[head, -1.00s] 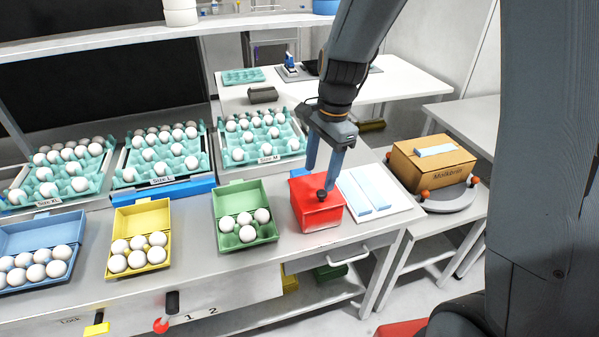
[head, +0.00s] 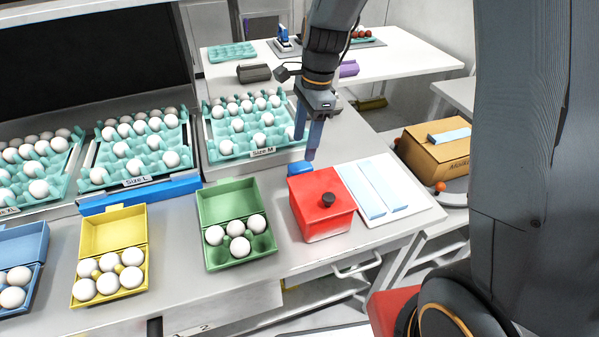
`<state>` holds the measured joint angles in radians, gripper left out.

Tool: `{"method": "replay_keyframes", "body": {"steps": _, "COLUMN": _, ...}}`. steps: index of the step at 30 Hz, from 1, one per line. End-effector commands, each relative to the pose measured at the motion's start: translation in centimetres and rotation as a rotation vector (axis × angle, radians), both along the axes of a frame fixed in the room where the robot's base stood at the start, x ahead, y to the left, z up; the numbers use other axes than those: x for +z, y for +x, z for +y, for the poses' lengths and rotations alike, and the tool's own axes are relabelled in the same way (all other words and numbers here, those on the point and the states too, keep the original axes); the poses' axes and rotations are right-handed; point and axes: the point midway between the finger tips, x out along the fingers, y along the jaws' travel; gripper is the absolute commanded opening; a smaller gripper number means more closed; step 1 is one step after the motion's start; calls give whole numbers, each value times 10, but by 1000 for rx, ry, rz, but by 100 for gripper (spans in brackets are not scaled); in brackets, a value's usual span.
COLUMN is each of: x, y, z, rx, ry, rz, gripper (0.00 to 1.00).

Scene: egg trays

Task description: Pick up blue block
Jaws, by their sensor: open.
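A small blue block (head: 300,168) lies on the grey worktop just behind the red box with a black knob (head: 322,207). The box hides part of the block's front. My gripper (head: 305,149) points down with its two blue-grey fingers apart and nothing between them. Its fingertips are close above and behind the blue block. I cannot tell whether the right fingertip touches it.
A white board (head: 417,201) with light blue strips lies right of the red box. An open green egg box (head: 228,198) stands left of it, with a yellow one (head: 112,235) farther left. A turquoise Size M egg tray (head: 230,110) is close behind-left of my gripper.

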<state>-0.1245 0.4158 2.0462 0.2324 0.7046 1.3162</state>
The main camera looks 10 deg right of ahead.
Motion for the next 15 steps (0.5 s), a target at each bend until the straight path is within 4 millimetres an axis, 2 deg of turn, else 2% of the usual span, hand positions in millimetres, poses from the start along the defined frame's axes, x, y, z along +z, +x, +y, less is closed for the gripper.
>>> {"method": "replay_keyframes", "body": {"steps": 1, "x": -9, "y": 3, "z": 0, "rx": 1, "ry": 0, "rz": 0, "gripper": 56}}
{"method": "replay_keyframes", "body": {"steps": 6, "x": -28, "y": 7, "z": 1, "rx": 3, "ry": 0, "rz": 0, "gripper": 56}}
{"method": "replay_keyframes", "body": {"steps": 15, "x": -47, "y": 11, "z": 1, "rx": 2, "ry": 0, "rz": 2, "gripper": 56}}
